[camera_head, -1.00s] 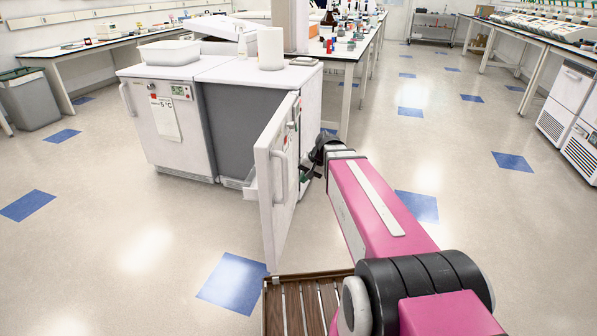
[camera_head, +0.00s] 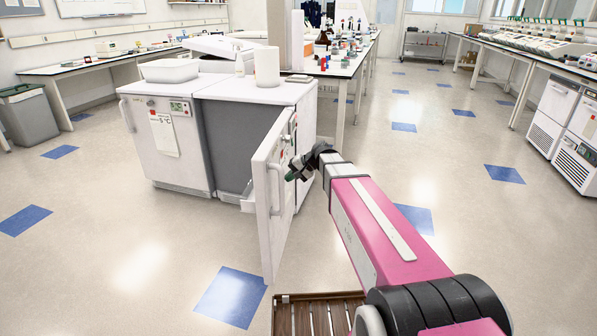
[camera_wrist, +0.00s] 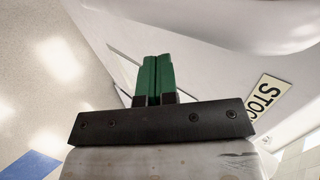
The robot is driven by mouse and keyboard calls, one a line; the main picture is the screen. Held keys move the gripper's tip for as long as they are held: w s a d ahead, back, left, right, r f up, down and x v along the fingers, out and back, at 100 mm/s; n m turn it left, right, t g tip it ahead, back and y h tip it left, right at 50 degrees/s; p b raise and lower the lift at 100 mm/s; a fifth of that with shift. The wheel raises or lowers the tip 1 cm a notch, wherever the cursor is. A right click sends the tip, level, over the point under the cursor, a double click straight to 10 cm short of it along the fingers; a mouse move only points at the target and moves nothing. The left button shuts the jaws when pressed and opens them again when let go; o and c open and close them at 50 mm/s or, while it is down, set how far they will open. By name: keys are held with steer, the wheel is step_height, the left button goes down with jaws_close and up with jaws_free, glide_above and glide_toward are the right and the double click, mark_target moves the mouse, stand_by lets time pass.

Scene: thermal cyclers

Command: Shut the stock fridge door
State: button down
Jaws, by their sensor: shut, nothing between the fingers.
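The stock fridge (camera_head: 225,145) is the right one of two white units, with its door (camera_head: 267,232) swung wide open toward me. The door's white outer face, with its long vertical handle (camera_head: 273,190), is turned to the right. My gripper (camera_head: 290,177) is on that outer side, its green fingers closed together and empty, overlapping the door face just right of the handle. In the wrist view the fingertips (camera_wrist: 156,58) lie in front of the white door surface (camera_wrist: 215,75), and a sign reading "STOC" (camera_wrist: 268,97) shows at right. I cannot tell whether the fingers touch the door.
A closed white fridge (camera_head: 170,155) with a temperature display stands left of it. A white tub (camera_head: 170,71) and a paper roll (camera_head: 267,66) stand on top. A lab bench (camera_head: 342,68) is behind. The floor left of the open door is clear.

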mark_target(272, 181)
steer(key=shift+w+a+f, duration=0.1)
steer(key=shift+w+a, duration=0.05)
steer(key=shift+a, duration=0.65)
steer(key=shift+w+a+f, duration=0.15)
steer(key=shift+w+a, duration=0.05)
steer(key=shift+a, duration=0.55)
steer(key=shift+w+a+f, duration=0.1)
steer(key=shift+w+a, duration=0.05)
steer(key=shift+a, duration=0.65)
